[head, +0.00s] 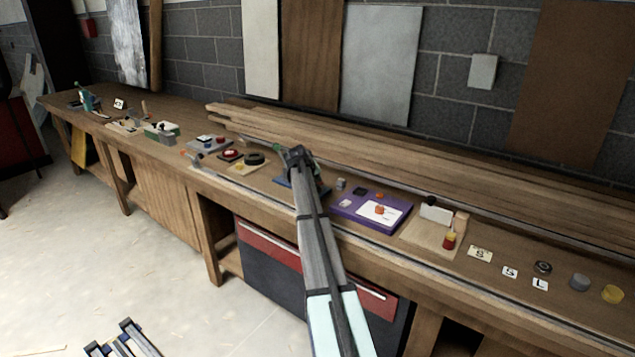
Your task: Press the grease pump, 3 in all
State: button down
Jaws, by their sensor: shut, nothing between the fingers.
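My gripper (297,156) is over the middle of the long wooden workbench, seen from behind along my arm. It is shut with nothing held. A low blue base (284,183) lies just below it on the bench, mostly hidden by my gripper and arm. This may be the grease pump's base, but I cannot make out a pump head there. I cannot tell whether my gripper touches it. A teal bottle-like thing (86,99) stands at the far left end of the bench, too small to identify.
Left of my gripper are a black round thing (255,158) and a red button (231,154). Long planks (430,176) lie along the bench's back.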

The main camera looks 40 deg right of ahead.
jog(key=shift+r+p, duration=0.35)
jog(key=shift+r, duration=0.65)
jog(key=shift+r+p, duration=0.9)
jog(key=shift+r, duration=1.6)
jog(key=shift+r, duration=0.1)
